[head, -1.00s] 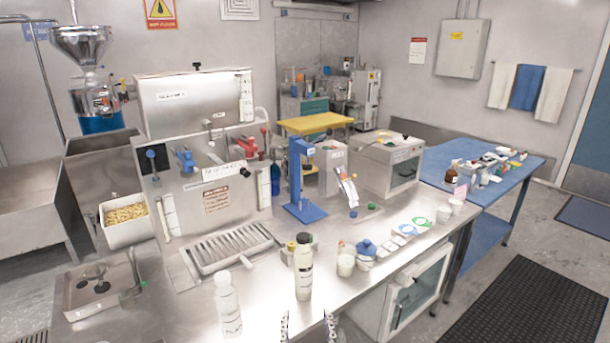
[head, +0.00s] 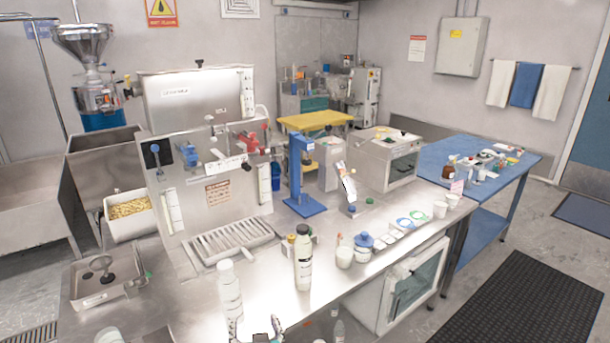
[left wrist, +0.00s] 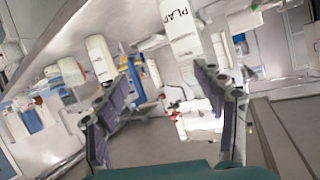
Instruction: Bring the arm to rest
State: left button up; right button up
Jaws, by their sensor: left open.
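My left gripper (head: 254,328) shows at the bottom edge of the head view, in front of the steel counter (head: 275,285). Its two fingers are apart with nothing between them. In the left wrist view the gripper (left wrist: 160,75) has its fingers spread, with bottles and counter items blurred and tilted beyond. A white bottle (head: 230,288) stands just beyond the fingers in the head view. A taller bottle with a dark cap (head: 303,262) stands to its right. Most of my left arm is hidden below the frame. My right gripper is not in view.
The grinder machine with a drip tray (head: 235,242) stands behind the bottles. A blue press stand (head: 304,205), a blue-lidded jar (head: 363,245) and small cups are to the right. A bean bin (head: 128,208) hangs at left. Dark floor mat (head: 520,305) lies right of the counter.

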pick_arm(q)
jog(key=s+a+f+g+h, duration=0.1)
jog(key=s+a+g+h, duration=0.1)
jog(key=s, duration=0.5)
jog(key=s+a+f+m+g+h, duration=0.1)
jog(key=s+a+g, duration=0.3)
jog(key=s, duration=0.4)
jog(key=shift+s+m+h, duration=0.3)
jog(key=shift+h, duration=0.1)
